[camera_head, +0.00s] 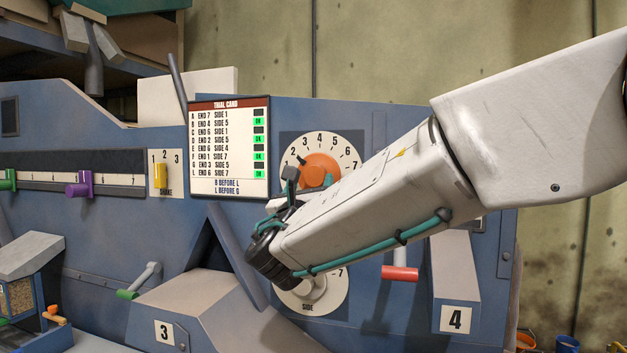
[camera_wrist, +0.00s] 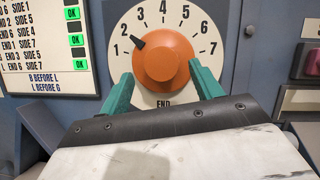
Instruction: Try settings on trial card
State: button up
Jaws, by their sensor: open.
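The white END dial (camera_wrist: 148,20), numbered 1 to 7, fills the middle of the wrist view. Its orange knob (camera_wrist: 163,55) has a black pointer aimed at about 2. My gripper (camera_wrist: 160,72) is open, with one teal finger on each side of the knob's lower part; I cannot tell whether they touch it. In the head view my arm partly covers the orange knob (camera_head: 318,168) and the SIDE dial (camera_head: 329,300) below. The SIDE pointer's setting is hidden. The trial card (camera_head: 229,194) shows green OK lamps on alternating rows, with "B before L" and "L before G" below.
A red-handled lever (camera_head: 400,272) and a green-handled lever (camera_head: 128,294) stick out below. Housings 3 (camera_head: 205,305) and 4 (camera_head: 455,275) protrude.

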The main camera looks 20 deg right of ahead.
aim_at(313, 178)
jog(key=shift+x, duration=1.75)
jog(key=shift+c, duration=0.2)
jog(key=shift+s, duration=0.1)
jog(key=c, duration=0.9)
jog(key=m+g+h, duration=0.1)
jog(key=m, duration=0.2)
jog(key=m+g+h, duration=0.1)
jog(key=m+h, duration=0.1)
jog(key=m, duration=0.2)
jog(key=shift+g, duration=0.3)
jog(key=o, duration=0.9)
jog(key=shift+o, duration=0.2)
jog(key=shift+a, duration=0.1)
